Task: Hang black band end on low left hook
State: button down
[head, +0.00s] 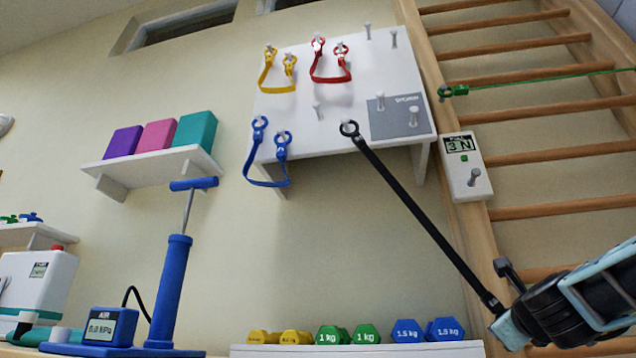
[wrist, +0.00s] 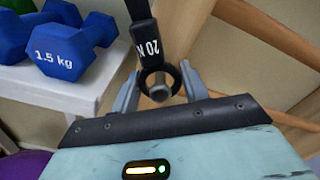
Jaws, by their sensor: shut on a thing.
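The black band (head: 420,217) runs taut from a peg on the white board, where its upper ring (head: 349,128) hangs, down to my gripper (head: 505,320) at the lower right. In the wrist view the band (wrist: 145,42), marked 20 N, ends in a black ring between the fingers of my gripper (wrist: 158,92), which is shut on it. A grey peg head (wrist: 158,93) shows within the ring's opening. I cannot tell whether the ring is fully around the peg. In the head view my gripper hides this spot beside the wooden left upright (head: 460,215).
The white board (head: 330,60) carries yellow, red and blue bands. A small device reading 3 N (head: 464,165) and a green band (head: 530,80) are on the wall bars (head: 560,150). Blue dumbbells (head: 444,329) stand on a low white shelf (wrist: 60,95) close to my gripper.

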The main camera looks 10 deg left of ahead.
jog(key=shift+a+r+p, duration=0.15)
jog(key=shift+r+p, duration=0.1)
jog(key=shift+p, duration=0.1)
dwell(0.4)
jog(key=c, duration=0.5)
grip_release()
jog(key=shift+s+r, duration=0.1)
jog(key=s, duration=0.7)
jog(key=shift+s+b, duration=0.4)
